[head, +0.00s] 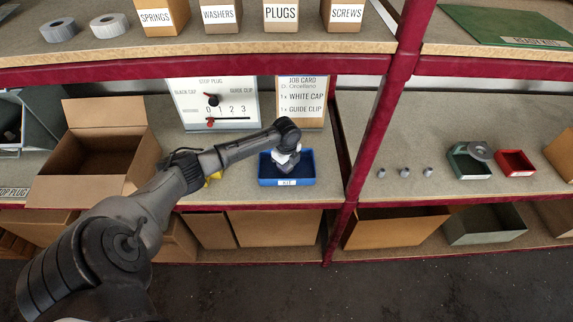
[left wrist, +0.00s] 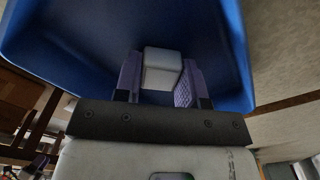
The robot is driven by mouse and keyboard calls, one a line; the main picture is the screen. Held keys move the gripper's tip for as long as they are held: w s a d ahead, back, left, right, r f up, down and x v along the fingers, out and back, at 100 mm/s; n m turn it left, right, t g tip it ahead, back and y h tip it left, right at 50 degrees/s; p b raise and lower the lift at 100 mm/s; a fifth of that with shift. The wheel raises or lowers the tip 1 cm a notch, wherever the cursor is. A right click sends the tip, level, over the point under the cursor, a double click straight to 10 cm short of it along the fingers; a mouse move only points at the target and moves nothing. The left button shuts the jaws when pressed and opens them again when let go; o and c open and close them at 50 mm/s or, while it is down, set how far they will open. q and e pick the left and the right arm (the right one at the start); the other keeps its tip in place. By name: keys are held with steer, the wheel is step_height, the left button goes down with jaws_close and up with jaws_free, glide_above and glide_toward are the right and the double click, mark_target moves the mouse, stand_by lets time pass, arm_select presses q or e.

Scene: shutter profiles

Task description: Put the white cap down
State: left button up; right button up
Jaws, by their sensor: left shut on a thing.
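The white cap (left wrist: 162,68) is a small pale block between the two purple-padded fingers of my left gripper (left wrist: 159,82) in the left wrist view. The left gripper is shut on it. In the head view the left gripper (head: 286,164) points down over the blue kit tray (head: 287,182), labelled KIT, on the middle shelf. The tray (left wrist: 215,25) fills most of the left wrist view behind the cap. The gripper hides most of the cap in the head view, and I cannot tell whether the cap touches the tray floor. My right gripper is not in view.
A job card (head: 301,100) and a white stop plug board (head: 212,103) stand behind the tray. An open cardboard box (head: 88,192) is on the left. A red post (head: 375,130) rises to the right of the tray.

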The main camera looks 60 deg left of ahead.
arm_select(q)
steer(key=shift+f, duration=0.15)
steer(key=o, duration=0.9)
step_height(320, 180, up, 12)
steer(key=p, duration=0.2)
steer(key=shift+r, duration=0.2)
